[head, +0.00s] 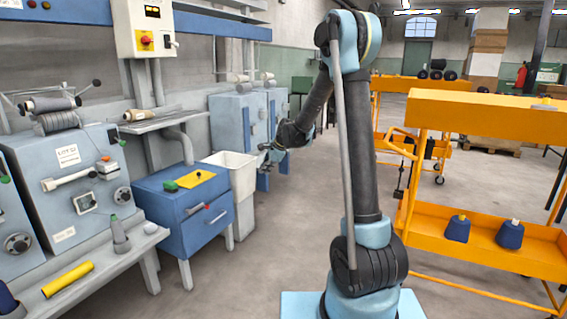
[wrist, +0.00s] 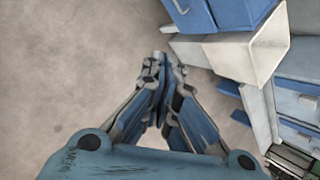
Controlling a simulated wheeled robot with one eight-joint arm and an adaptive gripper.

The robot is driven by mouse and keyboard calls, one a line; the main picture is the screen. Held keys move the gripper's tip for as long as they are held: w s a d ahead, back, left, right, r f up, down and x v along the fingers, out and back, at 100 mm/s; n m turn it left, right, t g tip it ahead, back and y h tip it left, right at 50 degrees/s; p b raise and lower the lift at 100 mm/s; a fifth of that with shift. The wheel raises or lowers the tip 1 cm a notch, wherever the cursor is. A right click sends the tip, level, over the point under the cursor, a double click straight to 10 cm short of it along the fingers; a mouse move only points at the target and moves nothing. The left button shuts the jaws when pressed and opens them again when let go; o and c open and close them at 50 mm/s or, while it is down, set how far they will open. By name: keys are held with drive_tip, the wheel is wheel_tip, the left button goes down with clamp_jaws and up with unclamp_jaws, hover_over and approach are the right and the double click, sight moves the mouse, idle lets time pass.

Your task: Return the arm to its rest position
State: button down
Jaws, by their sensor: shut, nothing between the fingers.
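My arm (head: 363,150) stands upright in the middle of the head view, with its forearm bent down toward the left. My gripper (head: 264,158) is at the end of it, in front of the white bin and the blue cabinets. In the wrist view my gripper (wrist: 163,62) is shut, its fingers together with nothing between them. Bare floor lies beneath the fingertips. The gripper touches nothing that I can see.
A white bin (head: 243,190) and a blue drawer cabinet (head: 173,207) stand left of the gripper. Blue cabinets (head: 228,120) are behind. An orange cart (head: 480,115) with blue bobbins (head: 458,229) stands right. The floor (head: 250,275) between is clear.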

drive_tip(key=s+d+r+n+h, duration=0.1)
drive_tip(key=s+d+r+n, duration=0.3)
drive_tip(key=s+d, duration=0.55)
drive_tip(key=s+d+r+n+h, duration=0.25)
drive_tip(key=s+d, duration=0.45)
drive_tip(key=s, duration=0.6)
drive_tip(key=s+d+f+n, duration=0.2)
drive_tip(key=s+d+n, duration=0.1)
drive_tip(key=s, duration=0.5)
drive_tip(key=s+d+f+n+g+h, duration=0.1)
drive_tip(key=s+d+f+n, duration=0.2)
drive_tip(key=s, duration=0.5)
drive_tip(key=s+d+f+n, duration=0.2)
drive_tip(key=s+d+n, duration=0.1)
drive_tip(key=s, duration=0.5)
drive_tip(key=shift+d+f+g+h, duration=0.35)
drive_tip(key=shift+d+g, duration=0.05)
drive_tip(key=shift+d, duration=0.45)
drive_tip(key=shift+w+f, duration=0.2)
drive_tip(key=shift+w, duration=0.3)
drive_tip(key=shift+s, duration=0.1)
